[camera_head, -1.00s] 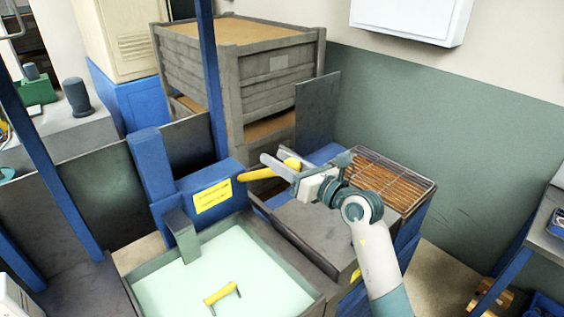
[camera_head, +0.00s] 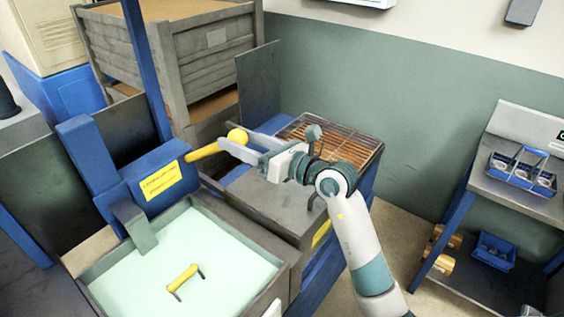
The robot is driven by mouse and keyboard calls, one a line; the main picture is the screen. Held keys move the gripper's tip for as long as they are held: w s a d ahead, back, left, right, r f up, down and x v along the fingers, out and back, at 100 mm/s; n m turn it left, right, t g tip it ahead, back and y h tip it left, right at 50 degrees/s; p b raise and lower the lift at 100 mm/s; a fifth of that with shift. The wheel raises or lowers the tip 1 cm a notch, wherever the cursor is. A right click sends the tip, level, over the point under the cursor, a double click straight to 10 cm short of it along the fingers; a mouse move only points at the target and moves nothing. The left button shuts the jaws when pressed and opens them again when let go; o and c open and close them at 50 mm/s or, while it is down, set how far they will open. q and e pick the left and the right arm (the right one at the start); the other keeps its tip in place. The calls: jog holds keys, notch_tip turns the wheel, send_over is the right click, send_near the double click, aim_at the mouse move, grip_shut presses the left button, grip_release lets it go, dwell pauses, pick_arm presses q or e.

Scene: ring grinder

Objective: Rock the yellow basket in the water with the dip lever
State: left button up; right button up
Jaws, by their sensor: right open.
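The dip lever (camera_head: 205,151) is a yellow bar ending in a round yellow knob (camera_head: 237,136). It sticks out to the right from a blue housing with a yellow label. My right gripper (camera_head: 236,144) is open with its fingertips at the knob, and one finger passes in front of the bar's outer end. I cannot tell whether a finger touches it. The yellow basket shows only as a yellow handle (camera_head: 183,278) above the pale green water (camera_head: 225,262) in the tank; anything below is hidden. My left gripper is out of view.
A grey-topped bench with a wire grate (camera_head: 335,140) stands right of the tank. A large grey crate (camera_head: 170,60) is behind. At the right, a shelf table (camera_head: 515,195) holds a blue carrier (camera_head: 520,172). Open floor lies between bench and shelf.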

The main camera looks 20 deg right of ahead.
jog(key=b+v, duration=0.3)
jog(key=v, duration=0.8)
jog(key=shift+s+d, duration=0.2)
